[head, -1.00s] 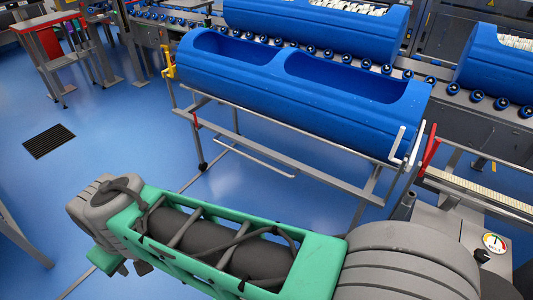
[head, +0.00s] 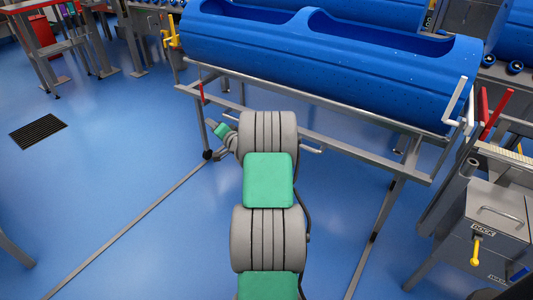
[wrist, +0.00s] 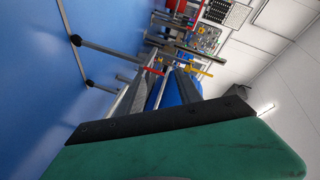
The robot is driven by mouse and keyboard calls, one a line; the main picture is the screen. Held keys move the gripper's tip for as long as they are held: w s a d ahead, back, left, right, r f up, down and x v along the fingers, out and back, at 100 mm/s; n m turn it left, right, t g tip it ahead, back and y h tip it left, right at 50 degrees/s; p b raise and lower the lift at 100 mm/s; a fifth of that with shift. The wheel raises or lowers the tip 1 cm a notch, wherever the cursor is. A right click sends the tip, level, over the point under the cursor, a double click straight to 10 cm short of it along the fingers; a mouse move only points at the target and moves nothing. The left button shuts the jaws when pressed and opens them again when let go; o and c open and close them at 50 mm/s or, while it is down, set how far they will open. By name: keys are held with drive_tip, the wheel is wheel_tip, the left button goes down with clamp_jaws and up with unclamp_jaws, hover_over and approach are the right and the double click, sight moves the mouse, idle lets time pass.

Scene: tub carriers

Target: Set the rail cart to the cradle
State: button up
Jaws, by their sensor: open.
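The rail cart is a grey tubular frame (head: 300,124) carrying a long blue tub (head: 330,72) with two openings. It stands in front of me, with a yellow lever (head: 171,30) at its left end and a white bar handle (head: 456,102) at its right. My arm reaches forward to the cart's near lower side. My gripper (head: 221,130) is small there and partly hidden by my wrist; it is open, with nothing seen in it. The wrist view is turned sideways and shows the blue tub (wrist: 181,92) beyond my green and black hand part. I cannot clearly tell which fixture is the cradle.
A grey box marked DOCK (head: 490,232) with a yellow lever stands at the right, beside a red handle (head: 495,112). A floor rail (head: 130,225) runs from the lower left to the cart. A black floor grate (head: 38,131) lies left.

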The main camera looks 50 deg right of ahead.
drive_tip(key=s+d+f+m+h+b, duration=0.2)
drive_tip(key=s+d+f+m+h, duration=0.25)
drive_tip(key=s+d+f, duration=0.35)
drive_tip(key=s+d+f+m+h+b, duration=0.2)
drive_tip(key=s+d+f+m+h, duration=0.25)
drive_tip(key=d, duration=0.45)
drive_tip(key=shift+y, duration=0.4)
drive_tip(key=x, duration=0.2)
drive_tip(key=b+x, duration=0.1)
drive_tip(key=x, duration=0.3)
drive_tip(key=shift+s+d+f+b, duration=0.1)
drive_tip(key=shift+d+f+b, duration=0.15)
drive_tip(key=shift+d+b, duration=0.05)
drive_tip(key=shift+w+d+r, duration=0.2)
drive_tip(key=shift+w+d, duration=0.05)
drive_tip(key=shift+d, duration=0.05)
drive_tip(key=c, duration=0.9)
drive_tip(key=shift+a+f, duration=0.1)
drive_tip(key=shift+a, duration=0.05)
